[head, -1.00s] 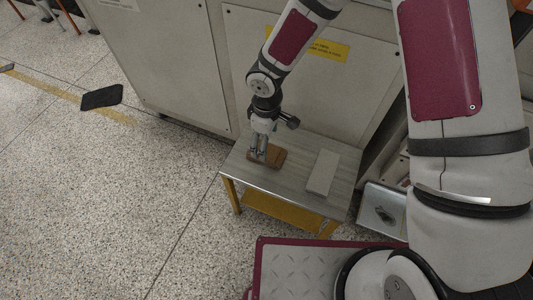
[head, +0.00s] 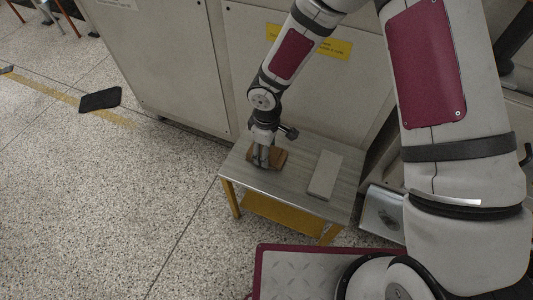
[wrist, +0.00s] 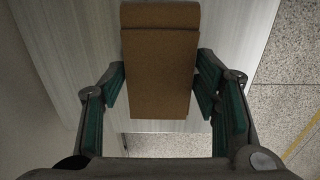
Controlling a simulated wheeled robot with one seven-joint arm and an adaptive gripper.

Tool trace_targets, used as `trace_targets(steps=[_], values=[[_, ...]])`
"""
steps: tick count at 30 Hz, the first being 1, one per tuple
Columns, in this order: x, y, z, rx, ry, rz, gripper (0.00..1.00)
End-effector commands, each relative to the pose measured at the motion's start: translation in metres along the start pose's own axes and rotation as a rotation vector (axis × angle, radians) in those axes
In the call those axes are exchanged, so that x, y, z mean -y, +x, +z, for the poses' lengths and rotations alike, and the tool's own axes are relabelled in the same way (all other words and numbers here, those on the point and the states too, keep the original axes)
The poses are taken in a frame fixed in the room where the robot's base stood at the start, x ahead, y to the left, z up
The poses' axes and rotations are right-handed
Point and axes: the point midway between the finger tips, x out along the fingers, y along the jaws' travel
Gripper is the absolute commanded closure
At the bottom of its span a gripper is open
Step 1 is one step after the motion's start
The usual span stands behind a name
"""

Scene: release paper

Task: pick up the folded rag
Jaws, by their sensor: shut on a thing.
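The brown folded rag (head: 279,158) lies on the small table near its back left. In the wrist view the rag (wrist: 160,60) shows as a brown oblong with a fold line across its far end. My gripper (head: 261,160) is down at the rag, pointing at the table. In the wrist view my gripper (wrist: 160,88) has its green-padded fingers on both long sides of the rag, shut on it. The rag's near end lies between the fingers. I cannot tell whether it is clear of the tabletop.
The small table (head: 290,187) has a grey top and yellow legs. A light grey flat block (head: 325,174) lies to the right of the rag. Large grey cabinets (head: 180,60) stand behind the table. Open speckled floor (head: 120,210) is at left.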

Motion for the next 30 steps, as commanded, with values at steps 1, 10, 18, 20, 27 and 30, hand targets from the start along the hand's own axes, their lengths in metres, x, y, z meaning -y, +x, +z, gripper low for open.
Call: trace_targets(steps=[1, 10, 18, 20, 27, 30], values=[[0.0, 0.0, 0.0, 0.001, 0.0, 0.0, 0.74], [0.0, -0.005, 0.0, 0.001, 0.0, 0.0, 0.74], [0.0, -0.034, 0.0, 0.0, 0.0, 0.001, 0.74], [0.004, -0.039, 0.003, 0.002, -0.003, 0.0, 0.74], [0.051, -0.042, 0.037, 0.004, -0.007, 0.001, 0.74], [0.073, -0.043, 0.052, 0.004, -0.009, 0.001, 0.74]])
